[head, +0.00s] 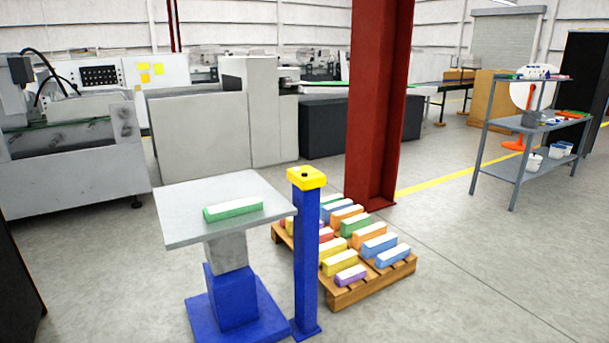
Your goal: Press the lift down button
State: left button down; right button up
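A blue post (306,260) stands upright beside the lift. Its yellow control box (307,178) on top has a small dark spot that looks like a button; I cannot tell which button is the down one. The lift table (180,222) has a flat grey top on a grey and blue column with a blue base. A green and white block (233,210) lies on the lift top. Neither of my grippers is in the head view.
A wooden pallet (345,294) with several coloured blocks sits behind the post. A red steel column (378,110) rises behind it. Grey machines (205,125) line the back left. A grey shelf (505,168) stands at right. The floor (460,280) at front right is clear.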

jog(key=shift+s+d, duration=0.15)
jog(key=shift+s, duration=0.25)
jog(key=shift+c, duration=0.4)
jog(key=shift+s, duration=0.2)
grip_shut()
pick_arm(q)
jog(key=shift+w+d, duration=0.2)
jog(key=shift+d, duration=0.1)
pick_arm(e)
jog(key=shift+w, duration=0.5)
pick_arm(q)
jog(key=shift+s+a, duration=0.1)
jog(key=shift+s, duration=0.25)
